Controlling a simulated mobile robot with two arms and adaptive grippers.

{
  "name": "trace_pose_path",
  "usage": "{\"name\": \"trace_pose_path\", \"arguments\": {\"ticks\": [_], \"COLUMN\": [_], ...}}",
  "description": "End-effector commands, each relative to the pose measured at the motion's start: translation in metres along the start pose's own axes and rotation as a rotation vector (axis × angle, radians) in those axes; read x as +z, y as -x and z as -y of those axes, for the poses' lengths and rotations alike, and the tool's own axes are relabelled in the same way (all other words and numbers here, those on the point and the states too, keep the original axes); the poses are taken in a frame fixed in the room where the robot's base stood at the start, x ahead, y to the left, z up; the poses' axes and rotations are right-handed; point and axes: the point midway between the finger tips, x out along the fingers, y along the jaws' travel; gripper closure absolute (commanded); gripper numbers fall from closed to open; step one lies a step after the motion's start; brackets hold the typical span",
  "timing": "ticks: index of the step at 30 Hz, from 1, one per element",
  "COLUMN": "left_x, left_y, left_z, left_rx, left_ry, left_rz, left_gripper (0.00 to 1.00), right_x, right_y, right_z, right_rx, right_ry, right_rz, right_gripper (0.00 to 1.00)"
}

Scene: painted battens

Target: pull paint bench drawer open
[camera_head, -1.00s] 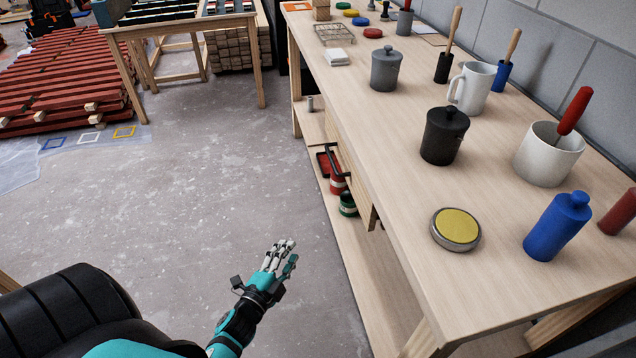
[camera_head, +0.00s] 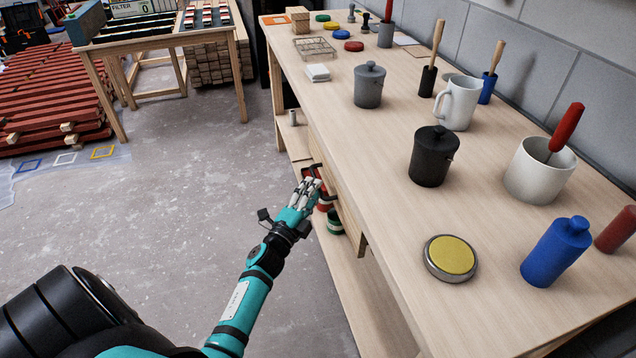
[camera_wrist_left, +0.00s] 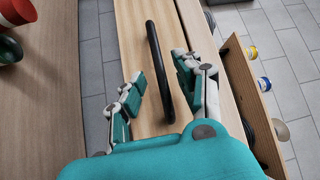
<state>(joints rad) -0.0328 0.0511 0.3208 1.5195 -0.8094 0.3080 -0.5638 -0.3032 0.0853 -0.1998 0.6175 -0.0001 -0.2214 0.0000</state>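The paint bench (camera_head: 400,200) runs along the right in the head view, with its wooden drawer front (camera_head: 350,218) below the top on the aisle side. My left gripper (camera_head: 308,190) is at this drawer and partly hides its black bar handle. In the left wrist view, the black handle (camera_wrist_left: 154,50) stands out along the drawer front (camera_wrist_left: 130,40). The fingers of my left gripper (camera_wrist_left: 158,86) are open, one side on each side of the handle, with gaps between. The drawer looks shut. My right gripper is in neither view.
The bench top holds a black pot (camera_head: 433,158), a grey pot (camera_head: 369,86), a white mug (camera_head: 458,103) and a yellow-topped tin (camera_head: 450,256). Red and green tins (camera_head: 335,222) stand on the lower shelf.

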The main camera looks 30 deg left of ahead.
Motion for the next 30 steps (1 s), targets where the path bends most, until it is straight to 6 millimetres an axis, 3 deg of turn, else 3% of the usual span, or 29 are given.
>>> {"name": "trace_pose_path", "arguments": {"ticks": [6,17,25,30], "left_x": [0.0,0.0,0.0,0.0], "left_y": [-0.026,-0.031,-0.031,-0.03], "left_z": [0.0,0.0,0.0,-0.001], "left_rx": [-0.001,0.0,0.0,0.002], "left_ry": [0.0,0.0,0.0,0.001], "left_rz": [0.0,0.0,0.0,0.0], "left_gripper": [0.66,0.66,1.0,1.0], "right_x": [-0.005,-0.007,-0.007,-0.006], "right_y": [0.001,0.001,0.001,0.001], "right_z": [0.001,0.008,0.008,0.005], "right_rx": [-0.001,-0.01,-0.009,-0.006], "right_ry": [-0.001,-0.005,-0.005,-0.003], "right_rz": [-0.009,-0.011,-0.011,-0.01], "right_gripper": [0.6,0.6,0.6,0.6]}}
